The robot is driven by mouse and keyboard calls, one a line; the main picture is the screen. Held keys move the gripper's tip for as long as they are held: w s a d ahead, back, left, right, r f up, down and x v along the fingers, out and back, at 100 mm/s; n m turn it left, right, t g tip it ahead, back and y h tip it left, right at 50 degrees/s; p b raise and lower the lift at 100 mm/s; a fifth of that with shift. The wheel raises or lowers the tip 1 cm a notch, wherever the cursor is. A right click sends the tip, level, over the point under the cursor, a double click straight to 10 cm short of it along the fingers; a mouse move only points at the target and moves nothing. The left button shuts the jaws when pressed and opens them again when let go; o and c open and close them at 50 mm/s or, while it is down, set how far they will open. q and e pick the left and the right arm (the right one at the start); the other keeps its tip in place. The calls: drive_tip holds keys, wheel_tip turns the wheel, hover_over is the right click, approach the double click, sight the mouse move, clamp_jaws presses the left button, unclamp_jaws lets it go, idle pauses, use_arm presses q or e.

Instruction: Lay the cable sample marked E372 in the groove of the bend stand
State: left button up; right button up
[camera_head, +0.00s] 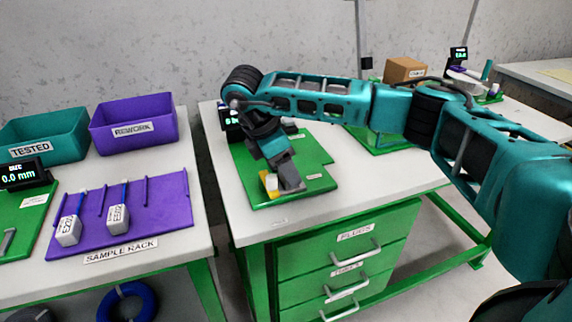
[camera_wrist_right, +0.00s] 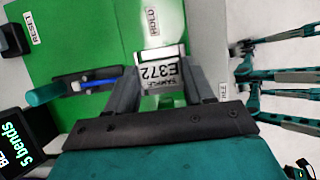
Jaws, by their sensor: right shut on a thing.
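My right gripper (camera_head: 285,180) is low over the green bend stand (camera_head: 315,158) on the middle table. In the right wrist view, its two fingers (camera_wrist_right: 162,90) are shut on the white end block of the cable sample marked E372 (camera_wrist_right: 160,73). The sample's blue cable (camera_wrist_right: 97,84) shows left of the block, beside a dark fixture with a teal handle (camera_wrist_right: 45,93). Whether the cable lies in the groove cannot be told. In the head view the gripper mostly hides the sample; a yellow part (camera_head: 270,184) shows beside the fingers. My left gripper is not in view.
A display reading 5 bends (camera_wrist_right: 22,155) stands beside the stand. On the left table are a purple sample rack (camera_head: 150,226) with two white-ended samples, and the TESTED (camera_head: 45,135) and REWORK (camera_head: 132,122) bins.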

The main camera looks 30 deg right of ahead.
drive_tip(key=o, duration=1.1)
drive_tip(key=shift+o, duration=0.2)
drive_tip(key=shift+r+p, duration=2.9)
drive_tip(key=shift+r, duration=1.1)
